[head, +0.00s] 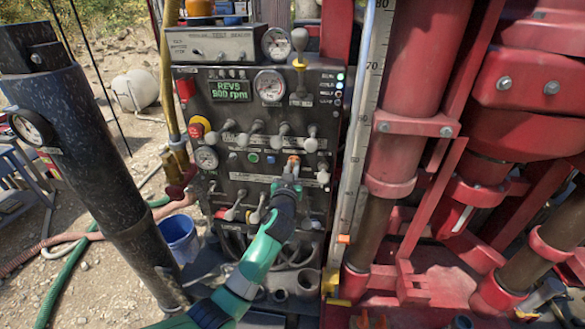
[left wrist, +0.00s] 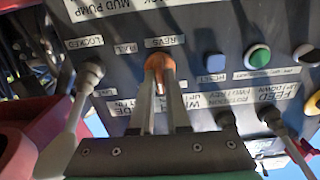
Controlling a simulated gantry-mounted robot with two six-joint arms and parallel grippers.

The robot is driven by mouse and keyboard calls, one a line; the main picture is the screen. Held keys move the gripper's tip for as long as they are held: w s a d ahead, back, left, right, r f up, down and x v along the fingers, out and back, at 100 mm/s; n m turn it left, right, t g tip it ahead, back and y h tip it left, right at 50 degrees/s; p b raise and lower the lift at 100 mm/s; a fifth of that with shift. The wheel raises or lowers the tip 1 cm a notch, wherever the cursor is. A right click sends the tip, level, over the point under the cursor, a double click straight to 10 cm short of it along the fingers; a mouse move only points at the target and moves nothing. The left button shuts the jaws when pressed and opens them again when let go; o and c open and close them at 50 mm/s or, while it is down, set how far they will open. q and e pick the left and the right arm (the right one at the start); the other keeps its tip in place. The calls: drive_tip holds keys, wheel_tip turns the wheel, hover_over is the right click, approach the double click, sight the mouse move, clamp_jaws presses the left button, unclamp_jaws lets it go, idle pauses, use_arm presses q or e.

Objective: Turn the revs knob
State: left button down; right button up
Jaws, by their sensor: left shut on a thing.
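The revs knob (head: 293,159) is a small orange knob on the dark control panel (head: 225,165). It also shows in the left wrist view (left wrist: 160,59), under a label reading REVS. My left gripper (head: 291,170) reaches up to it from below. In the left wrist view the fingers of my left gripper (left wrist: 163,84) are closed around the knob, which hides part of it. A green display (head: 231,90) on the panel reads REVS with an rpm figure; its first digit is hard to make out. My right gripper is not in view.
Several grey levers (head: 257,127) stick out above the knob, and more (head: 232,214) sit lower left. A tall ruler (head: 357,130) and red rig columns (head: 415,95) stand to the right. A black post (head: 85,165) stands at left.

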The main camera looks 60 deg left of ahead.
use_arm(q)
drive_tip(key=m, duration=0.4)
drive_tip(key=shift+w+m, duration=0.1)
drive_tip(key=shift+m, duration=2)
drive_tip(key=c, duration=0.9)
unclamp_jaws()
drive_tip(key=shift+d, duration=0.1)
drive_tip(key=shift+d, duration=0.1)
